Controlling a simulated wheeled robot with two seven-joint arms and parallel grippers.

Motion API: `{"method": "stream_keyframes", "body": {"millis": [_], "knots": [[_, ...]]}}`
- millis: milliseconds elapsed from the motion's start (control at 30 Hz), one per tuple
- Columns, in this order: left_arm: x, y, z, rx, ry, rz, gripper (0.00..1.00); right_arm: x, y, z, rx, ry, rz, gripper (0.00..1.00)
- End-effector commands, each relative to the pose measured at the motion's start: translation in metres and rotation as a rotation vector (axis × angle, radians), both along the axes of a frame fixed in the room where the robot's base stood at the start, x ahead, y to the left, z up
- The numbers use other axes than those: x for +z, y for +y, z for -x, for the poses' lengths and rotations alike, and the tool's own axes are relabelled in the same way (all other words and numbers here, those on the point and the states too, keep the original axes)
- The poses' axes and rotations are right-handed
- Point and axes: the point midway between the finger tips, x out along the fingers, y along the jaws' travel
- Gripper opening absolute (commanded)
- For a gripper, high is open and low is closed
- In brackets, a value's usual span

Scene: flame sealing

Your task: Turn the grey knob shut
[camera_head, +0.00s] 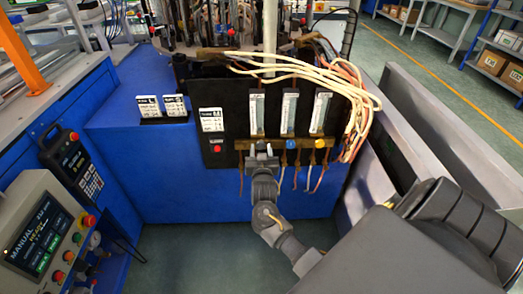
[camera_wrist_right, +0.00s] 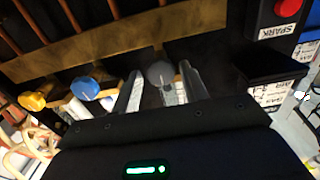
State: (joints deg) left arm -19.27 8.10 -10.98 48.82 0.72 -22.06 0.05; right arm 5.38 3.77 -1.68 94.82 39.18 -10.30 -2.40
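The grey knob (camera_wrist_right: 160,73) shows in the right wrist view, round with a pale mark on its face. My right gripper (camera_wrist_right: 160,69) has its two fingers apart, one on each side of the knob. A gap shows between the knob and each finger, so it is not clamped. In the head view, my right gripper (camera_head: 262,149) is at the panel below the leftmost flow tube and hides the grey knob. My left gripper is in neither view.
The blue knob (camera_head: 290,144) and yellow knob (camera_head: 320,143) sit right of the gripper on the black panel (camera_head: 233,97). A red button (camera_head: 217,149) is to the left. Pale hoses (camera_head: 340,82) hang at the panel's right. A control box (camera_head: 45,235) stands front left.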

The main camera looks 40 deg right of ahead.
Motion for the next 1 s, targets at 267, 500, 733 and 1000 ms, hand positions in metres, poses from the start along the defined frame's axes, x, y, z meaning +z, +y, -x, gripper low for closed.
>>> {"method": "stream_keyframes", "body": {"millis": [267,500,733,1000], "knots": [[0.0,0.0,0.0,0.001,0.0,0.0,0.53,0.0,0.0,0.0,0.0,0.001,0.001,0.54],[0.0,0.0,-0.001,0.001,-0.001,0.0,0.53,-0.001,0.01,0.012,0.001,0.0,-0.003,0.54],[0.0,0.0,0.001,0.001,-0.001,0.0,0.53,-0.001,0.037,0.049,0.001,0.001,-0.003,0.54],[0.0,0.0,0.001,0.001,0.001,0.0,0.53,-0.001,0.061,0.081,0.0,0.002,-0.001,0.54]]}}
